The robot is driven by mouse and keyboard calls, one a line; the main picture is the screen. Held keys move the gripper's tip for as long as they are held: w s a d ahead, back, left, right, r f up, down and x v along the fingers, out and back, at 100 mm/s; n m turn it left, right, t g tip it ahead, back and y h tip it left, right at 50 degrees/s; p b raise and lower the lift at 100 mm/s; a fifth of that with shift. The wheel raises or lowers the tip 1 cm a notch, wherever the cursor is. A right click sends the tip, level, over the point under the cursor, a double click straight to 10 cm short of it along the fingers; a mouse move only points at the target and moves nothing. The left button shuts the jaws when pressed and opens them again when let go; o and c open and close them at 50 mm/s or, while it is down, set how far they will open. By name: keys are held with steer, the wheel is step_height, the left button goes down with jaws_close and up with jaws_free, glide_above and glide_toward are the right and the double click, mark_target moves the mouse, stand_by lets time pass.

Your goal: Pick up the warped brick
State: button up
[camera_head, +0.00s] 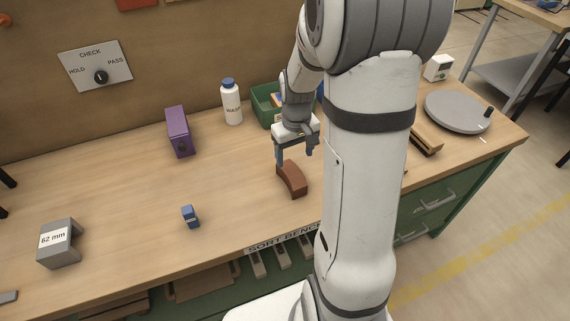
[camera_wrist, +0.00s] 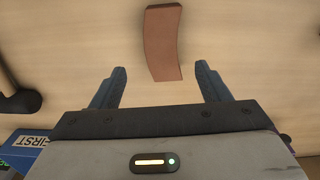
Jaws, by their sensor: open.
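The warped brick (camera_head: 292,179) is reddish brown and visibly curved. My gripper (camera_head: 295,155) is above the bench at the brick's far end. Whether the fingertips are level with the brick is hard to tell.
A purple box (camera_head: 179,132), a white bottle (camera_head: 231,102) and a green bin (camera_head: 266,104) stand behind. A small blue block (camera_head: 190,216) and a grey 62 mm gauge (camera_head: 59,243) are at left. A grey turntable (camera_head: 457,111) is at right.

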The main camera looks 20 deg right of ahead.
mark_target(294, 173)
steer(key=shift+w+d+f, duration=0.15)
steer(key=shift+d+f, duration=0.05)
steer(key=shift+f, duration=0.8)
steer(key=f, duration=0.4)
steer(key=f+p, duration=0.1)
steer(key=f, duration=0.1)
steer(key=shift+s+a+f, duration=0.2)
steer(key=shift+a+f, duration=0.1)
steer(key=shift+f, duration=0.1)
steer(key=c, duration=1.3)
